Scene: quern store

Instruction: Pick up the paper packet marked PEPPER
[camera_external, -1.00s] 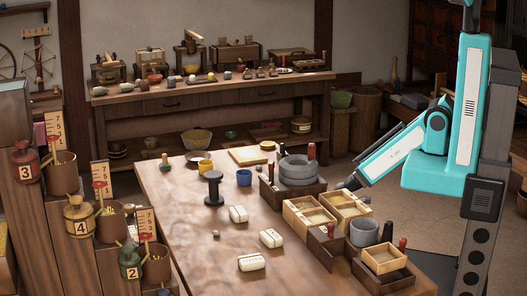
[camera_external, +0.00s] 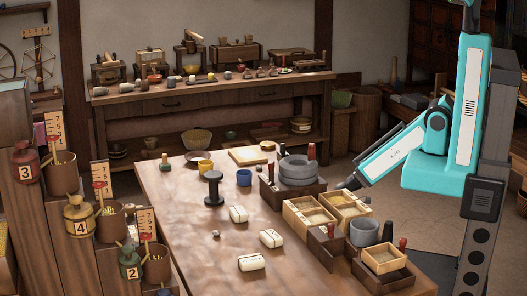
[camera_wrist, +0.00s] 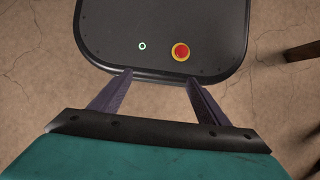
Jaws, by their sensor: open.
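Three pale paper packets lie on the wooden table (camera_external: 185,225) in the external view: a far one (camera_external: 238,214), a middle one (camera_external: 271,238) and a near one (camera_external: 251,263). Each has dark marks, too small to read, so I cannot tell which is marked PEPPER. My gripper (camera_wrist: 155,84) shows in the wrist view with its two fingers wide apart and nothing between them. Beyond them are my base and bare floor; no packet is in that view. I cannot clearly make out the gripper in the external view.
A dark spool (camera_external: 213,188) and a blue cup (camera_external: 244,177) stand behind the packets. A grey quern (camera_external: 297,172) and wooden boxes (camera_external: 341,204) line the table's right side. Stepped shelves with pots (camera_external: 80,217) rise at the left. The table's left part is mostly clear.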

